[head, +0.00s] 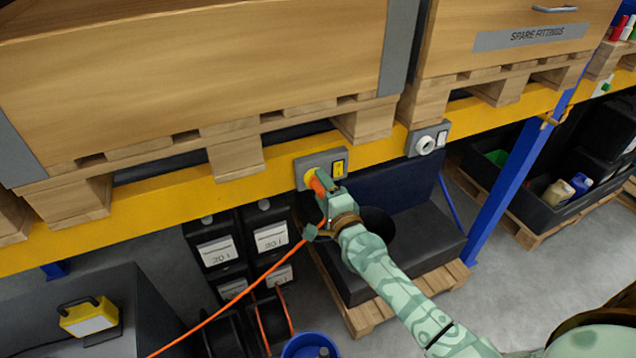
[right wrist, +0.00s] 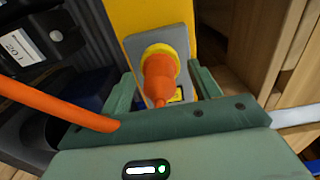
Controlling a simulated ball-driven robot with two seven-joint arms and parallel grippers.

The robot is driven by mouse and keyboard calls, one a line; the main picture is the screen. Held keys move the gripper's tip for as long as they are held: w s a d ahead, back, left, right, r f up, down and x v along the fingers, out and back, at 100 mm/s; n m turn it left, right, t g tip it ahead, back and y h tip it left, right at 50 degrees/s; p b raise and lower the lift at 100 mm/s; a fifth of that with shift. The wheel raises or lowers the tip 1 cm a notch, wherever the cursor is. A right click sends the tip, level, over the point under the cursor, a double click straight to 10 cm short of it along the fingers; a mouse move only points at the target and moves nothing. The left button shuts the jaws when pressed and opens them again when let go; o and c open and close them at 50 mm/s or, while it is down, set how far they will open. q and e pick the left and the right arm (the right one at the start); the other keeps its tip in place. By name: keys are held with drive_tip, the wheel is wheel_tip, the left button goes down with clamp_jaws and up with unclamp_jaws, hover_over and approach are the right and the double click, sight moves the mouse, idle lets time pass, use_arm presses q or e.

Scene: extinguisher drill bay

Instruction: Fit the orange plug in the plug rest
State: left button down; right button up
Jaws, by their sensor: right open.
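The orange plug (head: 317,185) sits at the yellow round socket of a grey plate (head: 304,163) on the yellow beam. In the right wrist view the plug (right wrist: 160,76) points into the yellow ring (right wrist: 177,50); how deep it sits I cannot tell. My right gripper (head: 324,192) is open, with its fingers apart on either side of the plug. An orange cable (head: 235,302) trails from the plug down to the left. A second grey plate with a white round socket (head: 425,145) is farther right on the beam. My left gripper is out of view.
Wooden crates on pallets (head: 235,158) stand above the yellow beam (head: 160,212). A blue upright (head: 510,180) stands to the right. Below are black containers (head: 214,245), a dark bin on a pallet (head: 430,238), a blue bucket (head: 308,346) and a yellow lamp (head: 88,316).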

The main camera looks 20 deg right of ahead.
idle(0.6)
drive_tip(key=c, duration=1.3)
drive_tip(key=shift+s+f, duration=0.1)
drive_tip(key=shift+s, duration=0.15)
drive_tip(key=shift+s+p, duration=0.55)
drive_tip(key=shift+s, duration=2.25)
drive_tip(key=shift+a, duration=0.1)
